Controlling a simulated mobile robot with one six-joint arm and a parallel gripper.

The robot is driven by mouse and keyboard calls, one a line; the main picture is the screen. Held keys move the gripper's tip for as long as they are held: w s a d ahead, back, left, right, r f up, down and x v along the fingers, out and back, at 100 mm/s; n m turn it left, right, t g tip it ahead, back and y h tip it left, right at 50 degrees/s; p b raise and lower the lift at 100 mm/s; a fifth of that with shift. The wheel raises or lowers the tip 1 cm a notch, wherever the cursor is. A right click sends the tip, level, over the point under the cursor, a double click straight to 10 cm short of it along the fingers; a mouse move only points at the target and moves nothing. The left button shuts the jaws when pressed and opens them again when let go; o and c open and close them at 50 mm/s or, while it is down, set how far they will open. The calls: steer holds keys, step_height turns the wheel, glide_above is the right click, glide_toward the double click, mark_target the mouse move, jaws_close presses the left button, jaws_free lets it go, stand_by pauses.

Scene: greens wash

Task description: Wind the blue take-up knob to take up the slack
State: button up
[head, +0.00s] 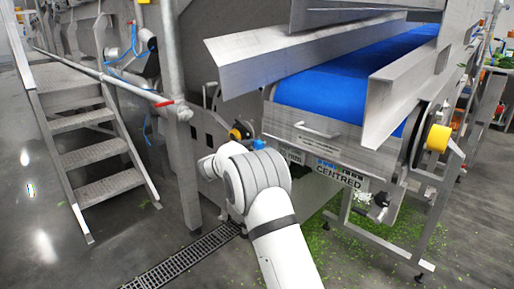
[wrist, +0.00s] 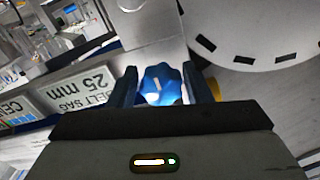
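The blue take-up knob (wrist: 162,84) has a faceted rim and a short white mark. In the wrist view it sits between the two fingers of my gripper (wrist: 160,78), very close to both. I cannot tell whether the fingers press on it or stand just clear. In the head view, blue (head: 259,144) shows just above my wrist, and the fingers are hidden. The blue belt (head: 350,80) lies in the metal conveyor. An upside-down display (wrist: 80,88) reads "BELT SAG 25 mm" in the wrist view. A panel (head: 338,178) reads "CENTRED" in the head view.
Metal steps (head: 90,140) with a rail stand at the left. A yellow roller end (head: 438,138) is on the conveyor's right side. A floor drain (head: 185,258) and scattered green scraps lie below. A large pale disc with dark slots (wrist: 255,35) is beside the knob.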

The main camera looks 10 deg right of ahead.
steer(key=c, duration=0.6)
steer(key=shift+a+f, duration=0.1)
steer(key=shift+a, duration=0.1)
steer(key=shift+c, duration=0.2)
steer(key=shift+d, duration=0.15)
